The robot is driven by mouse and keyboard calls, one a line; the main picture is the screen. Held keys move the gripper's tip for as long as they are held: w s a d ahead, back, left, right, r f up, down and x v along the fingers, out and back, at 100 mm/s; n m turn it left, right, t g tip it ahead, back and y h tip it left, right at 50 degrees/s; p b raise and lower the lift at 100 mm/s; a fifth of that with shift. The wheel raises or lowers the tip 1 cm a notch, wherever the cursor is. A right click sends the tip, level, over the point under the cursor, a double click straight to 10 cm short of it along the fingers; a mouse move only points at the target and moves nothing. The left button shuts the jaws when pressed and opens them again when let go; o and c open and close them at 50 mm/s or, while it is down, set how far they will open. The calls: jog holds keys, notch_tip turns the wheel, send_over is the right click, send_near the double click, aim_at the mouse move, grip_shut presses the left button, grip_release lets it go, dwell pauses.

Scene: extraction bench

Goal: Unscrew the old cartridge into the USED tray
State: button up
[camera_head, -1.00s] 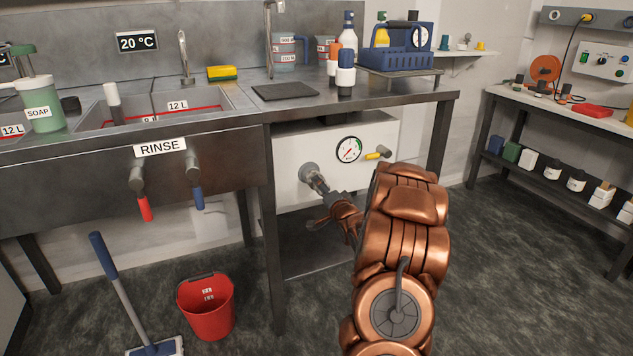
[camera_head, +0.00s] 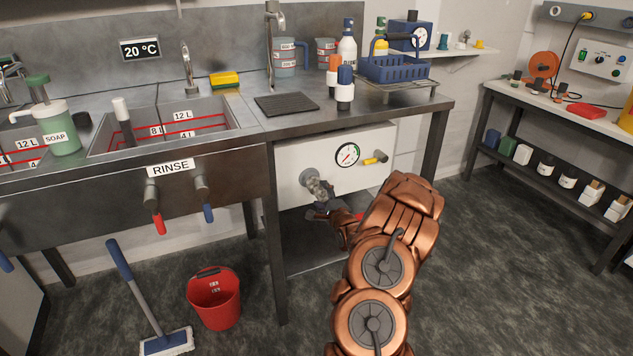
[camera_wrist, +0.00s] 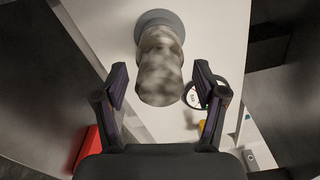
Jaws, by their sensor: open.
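The old cartridge (camera_wrist: 160,65) is a mottled grey-white cylinder on a round grey fitting (camera_wrist: 158,20) on the white panel. It also shows in the head view (camera_head: 319,187), partly hidden by my gripper. My gripper (camera_wrist: 160,84) is open, with one dark finger on each side of the cartridge's near end and a visible gap on both sides. In the head view my gripper (camera_head: 328,211) is just below and in front of the cartridge. No tray with a readable USED label shows. A red object (camera_wrist: 88,150) lies at lower left in the wrist view, mostly cut off.
The white panel (camera_head: 292,190) carries a gauge (camera_head: 347,154) and a yellow-handled valve (camera_head: 376,158) right of the cartridge. A bench leg (camera_head: 277,260) stands left of my arm. Floor at right is clear.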

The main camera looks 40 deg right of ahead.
jog(key=m, duration=0.6)
jog(key=c, duration=1.3)
jog(key=n, duration=1.1)
jog(key=shift+f, duration=0.1)
jog(key=n+b, duration=0.2)
jog(key=n, duration=0.3)
jog(key=n+b, duration=0.5)
jog(key=n, duration=0.1)
jog(key=shift+f, duration=0.15)
jog(key=o, duration=1.3)
jog(key=shift+r+p, duration=0.25)
jog(key=shift+p, duration=0.3)
